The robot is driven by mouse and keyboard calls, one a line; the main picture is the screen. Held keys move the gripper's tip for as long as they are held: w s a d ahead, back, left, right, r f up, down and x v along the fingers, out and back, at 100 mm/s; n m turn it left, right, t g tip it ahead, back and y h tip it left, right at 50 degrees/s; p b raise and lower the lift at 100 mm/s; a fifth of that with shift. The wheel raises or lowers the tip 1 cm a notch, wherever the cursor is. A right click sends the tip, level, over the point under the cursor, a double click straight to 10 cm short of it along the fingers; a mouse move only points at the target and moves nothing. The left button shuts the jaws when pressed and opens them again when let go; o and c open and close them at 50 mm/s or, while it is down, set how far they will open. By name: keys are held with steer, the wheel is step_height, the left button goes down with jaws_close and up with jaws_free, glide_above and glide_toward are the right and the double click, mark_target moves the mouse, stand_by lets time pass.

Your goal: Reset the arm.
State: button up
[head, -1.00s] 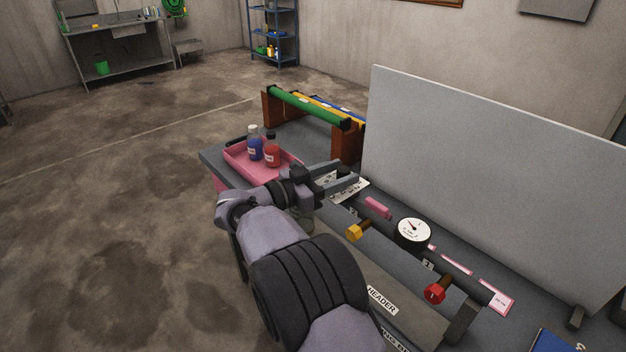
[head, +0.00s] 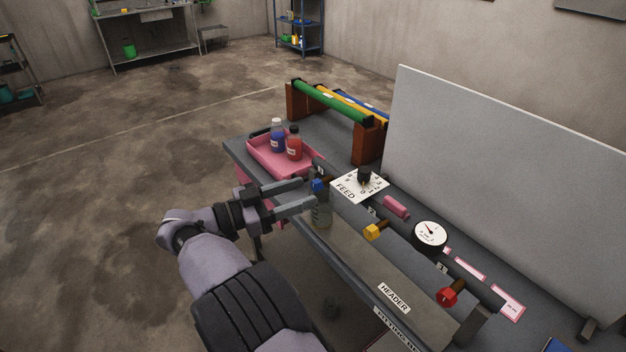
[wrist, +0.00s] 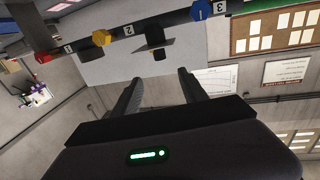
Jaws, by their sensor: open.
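My gripper (head: 300,195) is open and empty in the head view, its two fingers reaching right toward the header pipe's far end, near the blue valve (head: 318,186). Whether a fingertip touches anything there, I cannot tell. In the wrist view the fingers (wrist: 160,90) stand apart with nothing between them. My arm reaches in from the bottom of the head view. The wrist view also shows the red (wrist: 43,58), yellow (wrist: 101,37) and blue (wrist: 201,10) valves.
A white FEED plate with a black knob (head: 365,176) sits behind the pipe. A pink tray (head: 264,164) holds a blue bottle (head: 278,136) and a red bottle (head: 294,143). A tall grey panel (head: 500,180) borders the bench. Open floor lies left.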

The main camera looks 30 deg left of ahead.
steer(key=w+d+r+m+t+y, duration=0.1)
steer(key=w+d+r+y, duration=0.2)
steer(key=w+d+r, duration=0.35)
steer(key=w+d+r+m+t+y, duration=0.15)
steer(key=w+d+r, duration=0.25)
steer(key=w+r, duration=0.55)
steer(key=d+r+n+g+y, duration=0.1)
steer(key=d+r+n+y, duration=0.2)
steer(key=d+r+y, duration=0.65)
steer(key=s+d+f+g, duration=0.3)
steer(key=s+d+f, duration=0.4)
steer(key=s, duration=0.4)
steer(key=s+d+f+n+g+h+b, duration=0.1)
steer(key=s+d+f+g, duration=0.3)
steer(key=s+d+f, duration=0.3)
steer(key=s+d+f+g+h, duration=0.1)
steer(key=s+d+f+g, duration=0.3)
steer(key=s, duration=1.2)
steer(key=d+f, duration=0.3)
steer(key=f, duration=0.1)
steer(key=shift+s+d+f, duration=0.2)
steer(key=shift+s+d, duration=0.05)
steer(key=shift+d, duration=0.1)
steer(key=shift+n, duration=0.25)
